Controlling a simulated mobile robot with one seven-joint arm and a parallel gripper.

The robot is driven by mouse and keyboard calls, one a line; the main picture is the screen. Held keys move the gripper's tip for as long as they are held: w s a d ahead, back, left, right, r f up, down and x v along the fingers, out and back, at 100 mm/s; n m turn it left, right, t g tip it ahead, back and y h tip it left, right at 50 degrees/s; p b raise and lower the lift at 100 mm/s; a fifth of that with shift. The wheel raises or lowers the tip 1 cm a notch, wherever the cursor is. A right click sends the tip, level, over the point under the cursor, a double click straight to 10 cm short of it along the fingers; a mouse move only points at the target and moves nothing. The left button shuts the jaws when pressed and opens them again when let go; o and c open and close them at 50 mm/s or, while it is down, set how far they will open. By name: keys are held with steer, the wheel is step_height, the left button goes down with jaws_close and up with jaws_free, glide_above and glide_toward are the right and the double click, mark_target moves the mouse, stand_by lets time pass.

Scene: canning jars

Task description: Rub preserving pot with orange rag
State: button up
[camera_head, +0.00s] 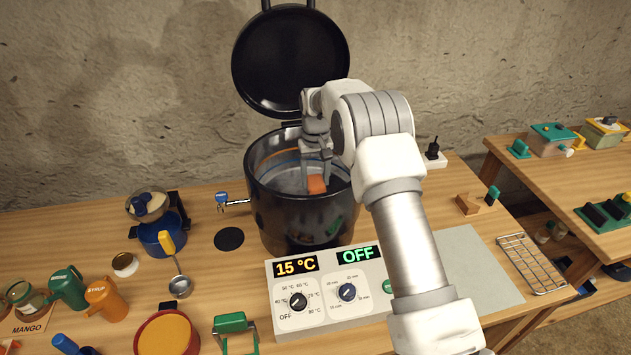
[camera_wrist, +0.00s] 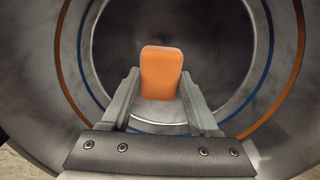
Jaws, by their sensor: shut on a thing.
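The preserving pot (camera_head: 300,215) is a large black pot with a bright metal inside, standing on the wooden table with its black lid (camera_head: 290,62) raised behind it. My gripper (camera_head: 316,176) reaches down into the pot's opening. It is shut on the orange rag (camera_head: 316,184), a small orange block-like piece. In the wrist view the rag (camera_wrist: 161,73) stands between my two fingers, with the pot's inner wall (camera_wrist: 225,40) around it. An orange line and a blue line run around that wall. I cannot tell whether the rag touches the pot.
A control panel (camera_head: 330,290) reading 15 °C and OFF stands in front of the pot. A ladle (camera_head: 178,275), a blue-based appliance (camera_head: 160,225) and several small items lie to the left. A wire rack (camera_head: 530,263) lies at the right.

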mark_target(316, 181)
steer(key=shift+r, duration=0.7)
steer(key=shift+r+p, duration=1.1)
steer(key=shift+r, duration=0.35)
